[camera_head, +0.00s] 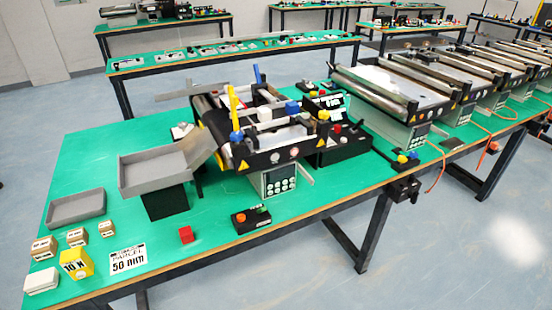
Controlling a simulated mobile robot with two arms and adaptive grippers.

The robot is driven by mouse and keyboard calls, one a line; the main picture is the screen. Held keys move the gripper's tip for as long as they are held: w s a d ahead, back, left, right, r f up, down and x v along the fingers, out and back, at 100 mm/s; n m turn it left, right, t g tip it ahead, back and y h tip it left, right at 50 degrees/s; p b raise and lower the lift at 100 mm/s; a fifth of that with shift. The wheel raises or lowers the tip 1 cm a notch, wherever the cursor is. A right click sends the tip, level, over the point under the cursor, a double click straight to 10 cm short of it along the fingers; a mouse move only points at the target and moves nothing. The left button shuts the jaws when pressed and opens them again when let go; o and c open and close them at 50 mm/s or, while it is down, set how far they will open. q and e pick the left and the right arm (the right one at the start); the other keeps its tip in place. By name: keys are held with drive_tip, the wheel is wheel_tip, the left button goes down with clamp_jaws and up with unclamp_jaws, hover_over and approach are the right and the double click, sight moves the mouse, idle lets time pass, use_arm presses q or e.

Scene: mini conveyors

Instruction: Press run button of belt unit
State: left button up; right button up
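The nearest belt unit (262,158) stands on the green table in the middle of the view, with a dark frame and a yellow and a blue upright post. A grey keypad panel (279,182) with several pale round buttons hangs on its front side. A small black button box (250,220) lies on the table in front of it, with an orange-red button (240,217) and a small green button (262,209). The button labels are too small to read. Neither of my grippers shows in this view.
A grey sloped tray (155,172) on a black block stands left of the belt unit. More conveyors (390,92) stand right.

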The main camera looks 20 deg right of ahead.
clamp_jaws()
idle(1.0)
